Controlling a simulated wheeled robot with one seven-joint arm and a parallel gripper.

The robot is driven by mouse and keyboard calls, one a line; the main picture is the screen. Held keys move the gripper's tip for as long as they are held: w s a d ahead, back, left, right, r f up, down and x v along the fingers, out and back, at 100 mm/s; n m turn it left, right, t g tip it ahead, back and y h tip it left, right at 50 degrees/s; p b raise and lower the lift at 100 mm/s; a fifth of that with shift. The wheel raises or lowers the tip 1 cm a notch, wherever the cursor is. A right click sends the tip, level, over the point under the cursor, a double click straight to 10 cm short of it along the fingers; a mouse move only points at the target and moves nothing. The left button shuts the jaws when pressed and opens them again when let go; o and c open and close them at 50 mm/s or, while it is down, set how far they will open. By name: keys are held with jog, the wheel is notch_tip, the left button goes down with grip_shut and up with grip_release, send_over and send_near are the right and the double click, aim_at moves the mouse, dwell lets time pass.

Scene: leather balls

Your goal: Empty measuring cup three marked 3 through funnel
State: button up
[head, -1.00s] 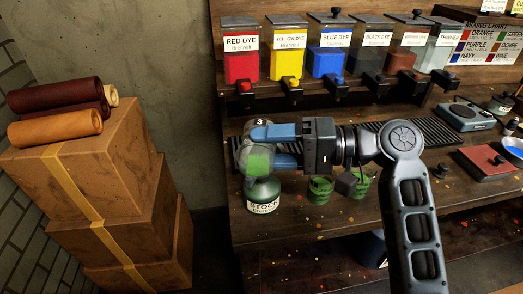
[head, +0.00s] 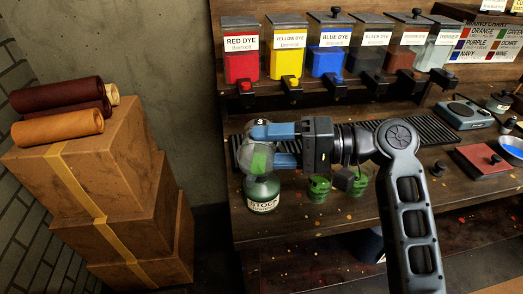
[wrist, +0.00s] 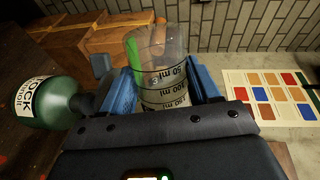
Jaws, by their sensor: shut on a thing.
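My gripper (head: 277,146) has its blue fingers shut on a clear measuring cup (head: 254,139) marked 3. The cup is tipped over above the green stock bottle (head: 262,194). In the wrist view the cup (wrist: 165,75) lies between the fingers (wrist: 160,90), with ml marks and a narrow green streak towards its far end. The stock bottle (wrist: 45,103) shows at the left there, its neck near the left finger. The funnel is hard to tell from the clear cup over the bottle's neck. Whether liquid is flowing is not clear.
Two green-stained cups (head: 318,188) (head: 357,182) stand on the bench right of the bottle. Dye dispensers (head: 241,66) line the shelf behind. A black slatted strip (head: 428,129) lies along the bench. Stacked boxes (head: 95,190) stand left, beyond a gap.

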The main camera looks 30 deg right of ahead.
jog(key=shift+r+p, duration=0.1)
jog(key=shift+p, duration=0.35)
jog(key=shift+w+m, duration=0.15)
jog(key=shift+m, duration=0.25)
